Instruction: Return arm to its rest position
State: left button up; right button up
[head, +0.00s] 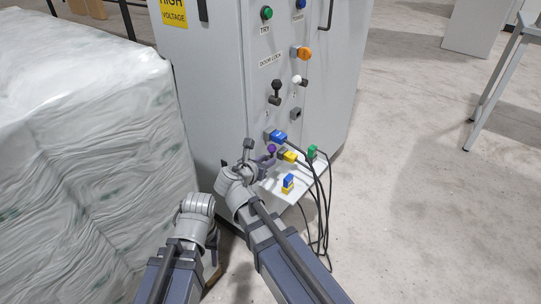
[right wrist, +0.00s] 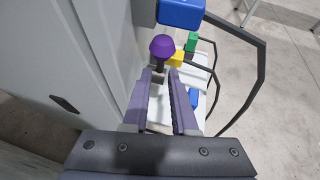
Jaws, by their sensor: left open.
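My left gripper (head: 198,205) is at the lower left in the head view, between the wrapped stack and the cabinet. Its fingers are hard to make out there, and I see nothing held. My right gripper (head: 264,161) is close to the cabinet front, at the small shelf. In the right wrist view its two lavender fingers (right wrist: 162,78) stand apart. A purple knob (right wrist: 162,46) on a grey stem lies at their tips. The knob also shows in the head view (head: 271,148). I cannot tell whether the fingers press on the stem.
The grey cabinet (head: 225,90) carries switches and levers. A blue plug (head: 277,136), a yellow plug (head: 290,156) and a green plug (head: 312,151) have black cables looping down beside the white shelf (head: 277,192). The wrapped stack (head: 85,150) stands left.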

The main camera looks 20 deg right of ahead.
jog(key=shift+s+a, duration=0.1)
dwell(0.4)
jog(key=s+a+f+m+g+y+p, duration=0.1)
jog(key=s+a+f+m+g+y, duration=0.35)
jog(key=s+m, duration=0.7)
jog(key=s+a+f+m+g+y+p, duration=0.1)
jog(key=s+a+f+m+g+y, duration=0.2)
jog(key=s+a+f+m+g, duration=0.6)
notch_tip(320, 180, up, 41)
jog(key=d+m+t+p, duration=0.2)
jog(key=m+t+p, duration=0.1)
jog(key=p, duration=3.4)
jog(key=shift+s+d+p, duration=0.35)
jog(key=shift+d+p, duration=0.05)
jog(key=shift+f+m+t, duration=0.15)
jog(key=shift+m+t, duration=0.1)
jog(key=shift+c, duration=0.4)
